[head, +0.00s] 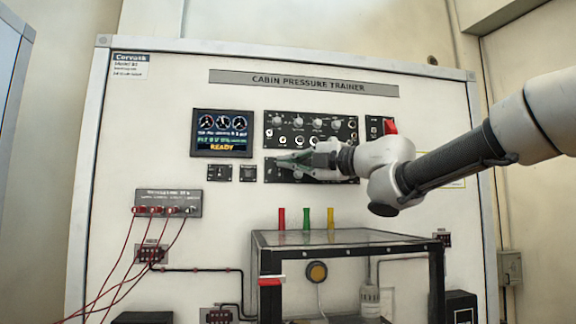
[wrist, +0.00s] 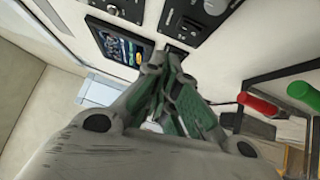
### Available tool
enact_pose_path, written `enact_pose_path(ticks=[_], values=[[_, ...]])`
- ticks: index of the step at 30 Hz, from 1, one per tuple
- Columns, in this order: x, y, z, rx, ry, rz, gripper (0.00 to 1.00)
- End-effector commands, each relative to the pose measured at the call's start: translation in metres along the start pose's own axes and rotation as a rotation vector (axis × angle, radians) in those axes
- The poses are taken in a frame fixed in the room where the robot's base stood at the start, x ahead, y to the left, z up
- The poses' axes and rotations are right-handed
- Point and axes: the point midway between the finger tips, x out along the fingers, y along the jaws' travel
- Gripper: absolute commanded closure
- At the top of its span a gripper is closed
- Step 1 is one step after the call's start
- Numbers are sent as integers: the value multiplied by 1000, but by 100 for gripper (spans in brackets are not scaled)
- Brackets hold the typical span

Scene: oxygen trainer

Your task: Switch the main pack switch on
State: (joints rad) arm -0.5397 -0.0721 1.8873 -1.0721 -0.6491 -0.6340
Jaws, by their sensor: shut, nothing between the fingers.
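My gripper (head: 281,160) is shut and empty, pointing left in front of the lower black control panel (head: 268,178) and hiding much of it. In the wrist view my gripper (wrist: 163,62) has its green-padded fingers together, close to a small dark switch plate (wrist: 178,52). Two small dark switch plates, a left one (head: 219,173) and a right one (head: 248,173), sit under the display. I cannot read their labels, so I cannot tell which switch is the main pack switch. Whether the fingertips touch the board is unclear.
The display (head: 222,133) reads READY. An upper black knob panel (head: 310,131) and a red-covered switch (head: 390,127) are to its right. A glass-topped case (head: 345,238) juts out below, with red, green and yellow handles behind it. Red cables hang at lower left.

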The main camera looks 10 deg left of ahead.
Motion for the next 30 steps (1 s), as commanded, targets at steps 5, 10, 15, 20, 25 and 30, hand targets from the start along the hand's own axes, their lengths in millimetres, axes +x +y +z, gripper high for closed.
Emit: enact_pose_path(ticks=[5,10,15,20,25,30], values=[[-24,4,1,-1,-2,0,100],[-52,8,2,1,-3,-1,100],[-75,12,2,1,-2,0,100],[-84,14,2,1,0,-1,100],[-85,14,1,2,1,-1,100],[-85,14,1,2,1,-1,100]])
